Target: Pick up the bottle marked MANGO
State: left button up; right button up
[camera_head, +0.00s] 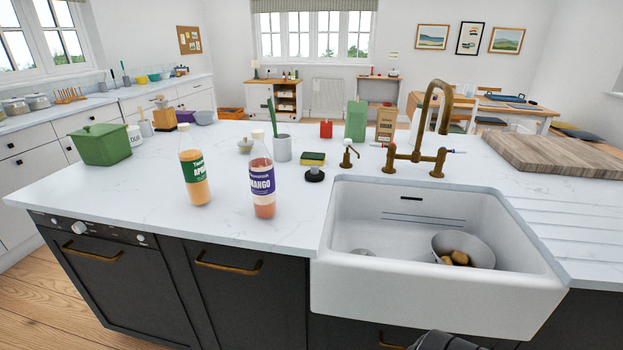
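The bottle marked MANGO (262,184) stands upright on the white island worktop, left of the sink. It has a purple label, a pale cap and orange-pink contents low in it. A second bottle (194,172) with a green label starting "AP" stands to its left, a little apart, with orange contents. Neither of my grippers shows clearly. A dark rounded part, probably of my own arm, shows at the bottom edge in front of the sink, far from the bottles.
A white sink (440,288) holds a grey bowl (468,246) with potatoes. A brass tap (433,130) stands behind it. Behind the MANGO bottle are a grey cup (282,149) and a sponge (312,158). A green pot (101,144) stands at left. The worktop in front is clear.

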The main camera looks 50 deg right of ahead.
aim_at(261, 169)
jog(key=z, duration=1.15)
jog(key=i+j, duration=0.15)
jog(key=j, duration=0.2)
jog(key=i+j, duration=0.1)
jog(key=j, duration=0.2)
jog(key=i+j, duration=0.15)
jog(key=j, duration=0.2)
